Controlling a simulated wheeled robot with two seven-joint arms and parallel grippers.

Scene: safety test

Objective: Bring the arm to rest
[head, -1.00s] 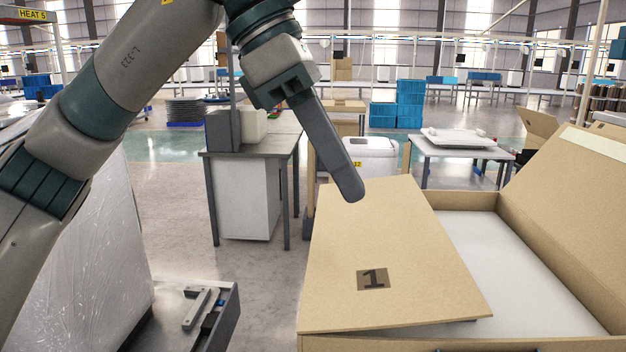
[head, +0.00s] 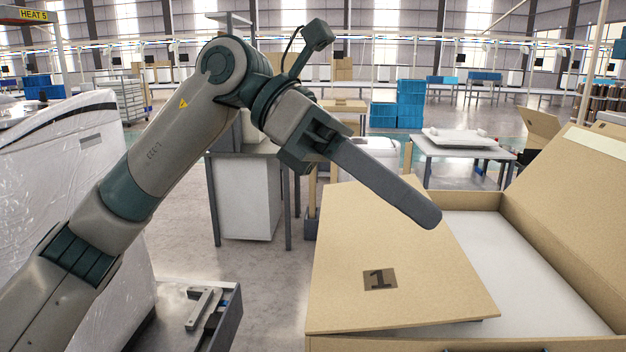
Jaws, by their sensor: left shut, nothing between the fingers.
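My left arm comes in from the left and reaches across the middle of the head view. Its left gripper (head: 428,215) is shut and empty, its long dark fingers pointing down and to the right. The fingertips show in front of the cardboard box (head: 549,213), over the far right edge of its flap marked 1 (head: 400,270). I cannot tell whether they touch the flap. My right gripper is not in view.
The box holds a flat white surface (head: 500,250), and its other flap (head: 580,190) stands raised at right. A plastic-wrapped white block (head: 60,220) stands at left. A grey tray with metal parts (head: 225,310) sits low at centre left. A grey table (head: 462,149) is behind.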

